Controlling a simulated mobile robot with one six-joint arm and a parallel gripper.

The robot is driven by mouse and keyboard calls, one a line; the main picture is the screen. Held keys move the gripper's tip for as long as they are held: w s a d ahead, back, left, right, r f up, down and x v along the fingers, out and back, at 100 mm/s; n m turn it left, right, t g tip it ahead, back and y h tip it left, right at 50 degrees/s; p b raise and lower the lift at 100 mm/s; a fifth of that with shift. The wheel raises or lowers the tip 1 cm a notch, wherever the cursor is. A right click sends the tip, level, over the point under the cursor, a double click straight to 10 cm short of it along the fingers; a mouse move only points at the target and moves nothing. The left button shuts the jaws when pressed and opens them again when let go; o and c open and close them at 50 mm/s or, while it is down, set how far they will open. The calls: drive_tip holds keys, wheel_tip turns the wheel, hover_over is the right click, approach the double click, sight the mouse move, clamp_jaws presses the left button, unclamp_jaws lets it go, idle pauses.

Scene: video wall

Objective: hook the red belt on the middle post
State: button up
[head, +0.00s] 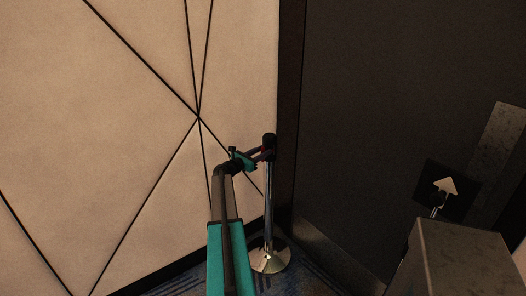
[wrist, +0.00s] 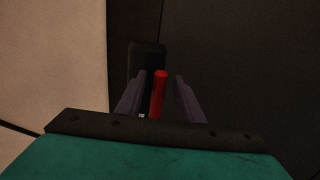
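A chrome post (head: 269,205) with a black head (head: 269,140) stands on a round base, close to the wall. The black head also shows in the wrist view (wrist: 147,58), just beyond my fingers. A red upright piece (wrist: 159,93), apparently the belt's end, is between my two fingers in the wrist view. My gripper (head: 265,152) is at the post's head. It also shows in the wrist view (wrist: 160,95), with its fingers apart and dark gaps on both sides of the red piece. I cannot tell whether the red piece touches the post's head. No stretched belt shows.
A beige panelled wall (head: 90,130) rises behind and left of the post. A large dark panel (head: 380,110) fills the right side. A metal box-like part (head: 465,258) and a black plate with a pale arrow (head: 446,187) are at lower right. Patterned carpet shows around the post's base.

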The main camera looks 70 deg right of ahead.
drive_tip(key=shift+s+d, duration=0.15)
drive_tip(key=shift+d, duration=0.15)
drive_tip(key=shift+c, duration=0.3)
clamp_jaws()
